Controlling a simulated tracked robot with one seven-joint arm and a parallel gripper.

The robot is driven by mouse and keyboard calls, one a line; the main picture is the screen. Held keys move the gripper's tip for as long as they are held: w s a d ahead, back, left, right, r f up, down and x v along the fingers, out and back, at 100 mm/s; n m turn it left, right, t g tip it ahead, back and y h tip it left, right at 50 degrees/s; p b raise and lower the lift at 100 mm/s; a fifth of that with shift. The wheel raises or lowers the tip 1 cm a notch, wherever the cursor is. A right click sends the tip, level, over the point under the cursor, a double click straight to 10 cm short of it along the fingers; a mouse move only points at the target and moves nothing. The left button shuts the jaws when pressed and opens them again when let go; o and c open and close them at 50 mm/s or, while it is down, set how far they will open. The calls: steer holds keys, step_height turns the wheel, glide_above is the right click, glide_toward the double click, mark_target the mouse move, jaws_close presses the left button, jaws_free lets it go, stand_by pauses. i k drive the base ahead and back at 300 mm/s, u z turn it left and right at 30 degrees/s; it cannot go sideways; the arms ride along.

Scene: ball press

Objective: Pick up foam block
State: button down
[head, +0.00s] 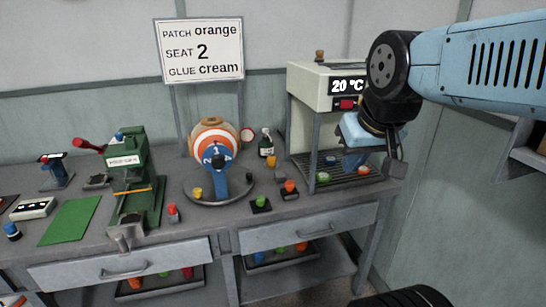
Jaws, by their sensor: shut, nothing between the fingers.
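I cannot pick out a foam block for certain in the head view; the small things on the bench are too small to tell apart. My gripper (394,168) hangs at the end of my blue arm at the right, in front of the cream machine's right side. It is shut and empty. My wrist hides part of that machine and its rack.
The grey workbench (308,207) holds a green press (125,170), a striped ball (214,142) on a round base, a bottle (266,143) and the cream machine (300,82) reading 20 °C. A sign (200,50) stands behind. Trays (300,258) sit below.

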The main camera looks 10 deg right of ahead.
mark_target(271, 162)
steer(key=z, duration=0.05)
steer(key=i, duration=0.25)
steer(key=z, duration=0.35)
steer(key=k, duration=1.15)
steer(key=z, duration=0.45)
steer(key=i, duration=1.6)
steer(key=u, duration=0.55)
